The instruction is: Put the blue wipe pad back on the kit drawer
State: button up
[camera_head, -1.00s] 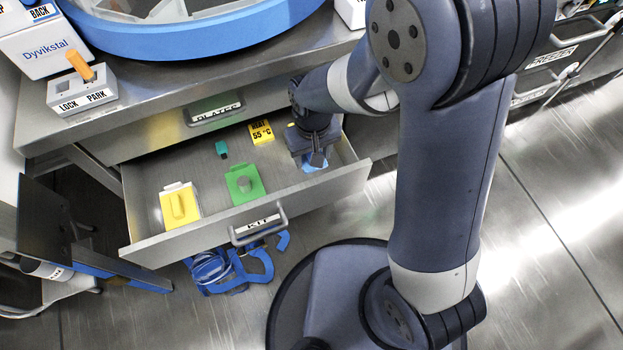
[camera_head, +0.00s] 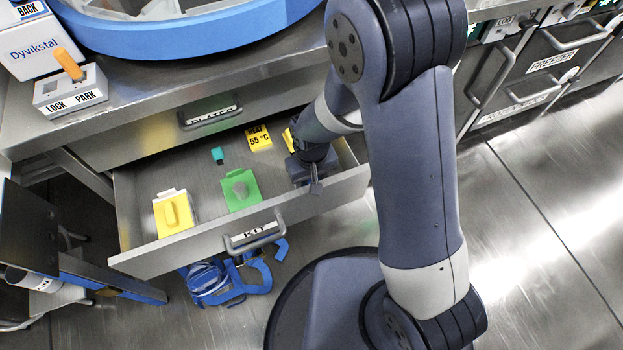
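The kit drawer (camera_head: 190,246) is pulled open, with its KIT label and handle on the front. My gripper (camera_head: 315,184) is low at the drawer's right end, by the front wall. I cannot see whether its fingers are open or shut, or whether they hold anything. The blue wipe pad does not show now; my gripper may hide it. A green pad (camera_head: 241,190) and a yellow pad (camera_head: 174,214) with raised grips sit in the drawer, left of my gripper.
A yellow "HEAT 55 °C" block (camera_head: 259,138), a small teal piece (camera_head: 218,155) and another yellow piece (camera_head: 289,140) are in the drawer. A closed drawer (camera_head: 210,117) is above. Blue straps (camera_head: 225,280) show below the drawer front. The floor at right is clear.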

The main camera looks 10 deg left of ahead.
jog(key=shift+f, duration=0.25)
jog(key=o, duration=0.9)
jog(key=shift+r, duration=0.1)
jog(key=shift+o, duration=0.2)
notch_tip(320, 180, up, 11)
jog(key=w+p, duration=0.1)
jog(key=p, duration=0.2)
jog(key=shift+p, duration=0.3)
